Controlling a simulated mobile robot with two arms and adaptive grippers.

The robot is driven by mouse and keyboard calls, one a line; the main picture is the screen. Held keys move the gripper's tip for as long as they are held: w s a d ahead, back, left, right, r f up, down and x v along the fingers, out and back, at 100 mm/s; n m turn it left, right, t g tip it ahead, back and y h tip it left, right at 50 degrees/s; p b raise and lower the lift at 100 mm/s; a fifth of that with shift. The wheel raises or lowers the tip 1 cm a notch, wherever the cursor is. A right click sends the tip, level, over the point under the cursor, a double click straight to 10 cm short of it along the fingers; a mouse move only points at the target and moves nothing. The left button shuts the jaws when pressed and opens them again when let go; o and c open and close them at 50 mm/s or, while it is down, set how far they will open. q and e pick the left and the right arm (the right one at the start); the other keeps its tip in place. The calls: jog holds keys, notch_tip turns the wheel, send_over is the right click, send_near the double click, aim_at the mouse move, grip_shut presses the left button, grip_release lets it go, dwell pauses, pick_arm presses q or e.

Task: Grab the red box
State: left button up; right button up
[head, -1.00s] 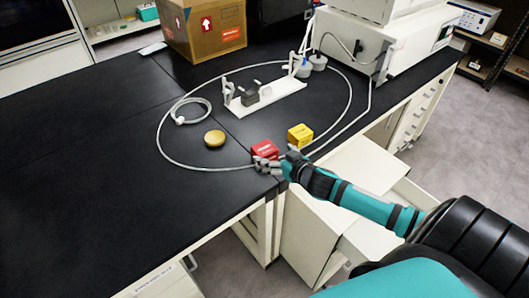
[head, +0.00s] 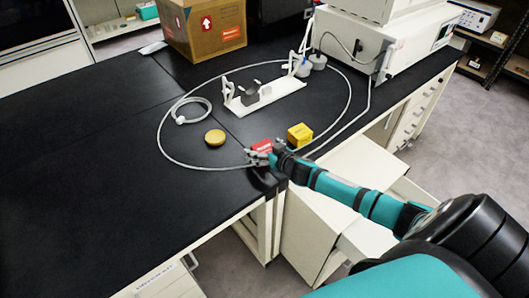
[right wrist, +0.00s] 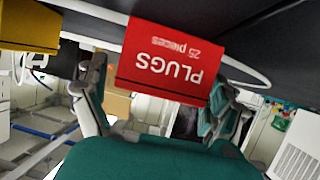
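The red box (head: 262,146) sits on the black bench near its front edge, partly hidden behind my right gripper (head: 262,157). In the right wrist view the red box (right wrist: 170,65) is large, with "PLUGS 25 pieces" upside down. The fingers of my right gripper (right wrist: 165,80) are spread, one to each side of the box. The left finger shows a small gap from it; the right finger overlaps its edge, and I cannot tell whether it touches. My left gripper is not in view.
A yellow box (head: 300,134) stands close to the right of the red box, and a round yellow object (head: 215,137) lies to the left. A thin tube (head: 160,145) loops around them. A white stand (head: 268,95) is behind. An open drawer (head: 310,225) is below the edge.

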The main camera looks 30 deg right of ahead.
jog(key=c, duration=1.1)
jog(key=shift+c, duration=0.3)
jog(key=shift+r, duration=0.1)
